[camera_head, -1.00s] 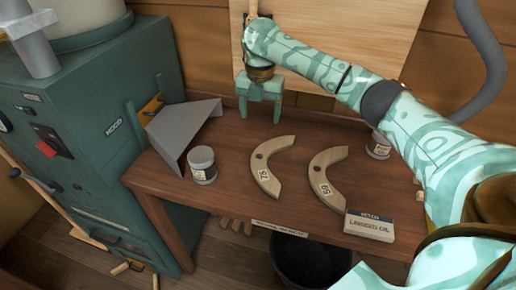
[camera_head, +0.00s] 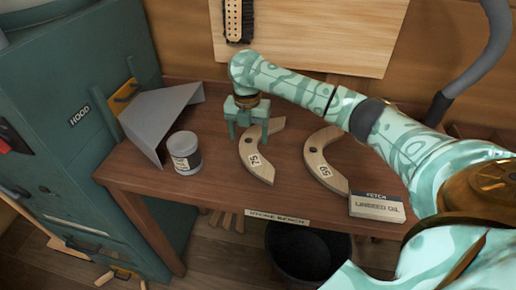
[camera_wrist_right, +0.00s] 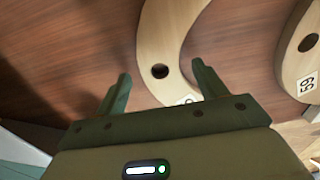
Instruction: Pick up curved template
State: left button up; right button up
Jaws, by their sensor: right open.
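Two pale wooden curved templates lie flat on the brown bench (camera_head: 225,197). The left one (camera_head: 252,163), labelled 75, also shows in the right wrist view (camera_wrist_right: 160,40) with its dark hole. My right gripper (camera_head: 249,137) is open and empty, pointing down at the left template's upper end. In the wrist view the left template's holed part shows between and beyond the two fingers (camera_wrist_right: 161,71). My left gripper is out of view.
A small labelled tin (camera_head: 185,155) and a grey metal hood (camera_head: 160,112) stand left on the bench. A linseed oil box (camera_head: 377,206) is at the front right. A dark bucket (camera_head: 305,255) is below. A green cabinet (camera_head: 85,120) stands left.

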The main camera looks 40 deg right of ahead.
jog(key=shift+f, duration=0.8)
jog(key=shift+r, duration=0.2)
jog(key=c, duration=1.2)
jog(key=shift+r, duration=0.1)
